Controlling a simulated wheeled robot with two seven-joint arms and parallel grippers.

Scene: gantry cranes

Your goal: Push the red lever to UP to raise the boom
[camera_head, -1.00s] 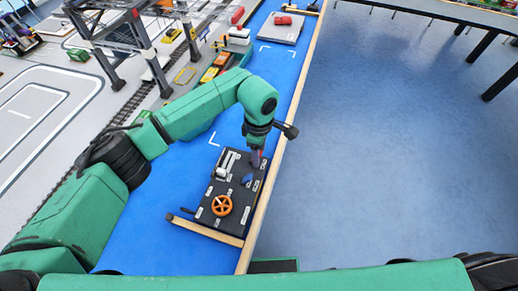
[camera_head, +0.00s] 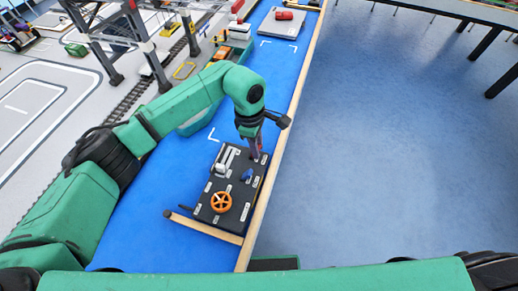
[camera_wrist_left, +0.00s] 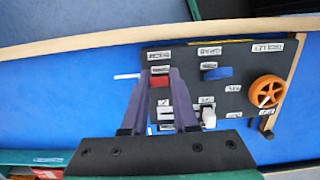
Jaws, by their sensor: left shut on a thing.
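A black control panel (camera_head: 234,192) lies on the blue strip near its right edge, and it also shows in the left wrist view (camera_wrist_left: 238,68). The red lever (camera_wrist_left: 159,81) is at the panel's upper left in the left wrist view, between my left fingers. My left gripper (camera_head: 254,155) reaches down at the panel's far right corner in the head view. Its purple fingers (camera_wrist_left: 158,78) are shut on the red lever in the left wrist view. The lever is hidden by the fingers in the head view. My right gripper is not in view.
The panel also carries an orange wheel (camera_head: 221,202), a blue lever (camera_head: 247,175) and a white lever (camera_head: 226,160). A wooden rail (camera_head: 277,160) runs along the strip's right edge. Grey crane frames (camera_head: 140,40) stand at the upper left.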

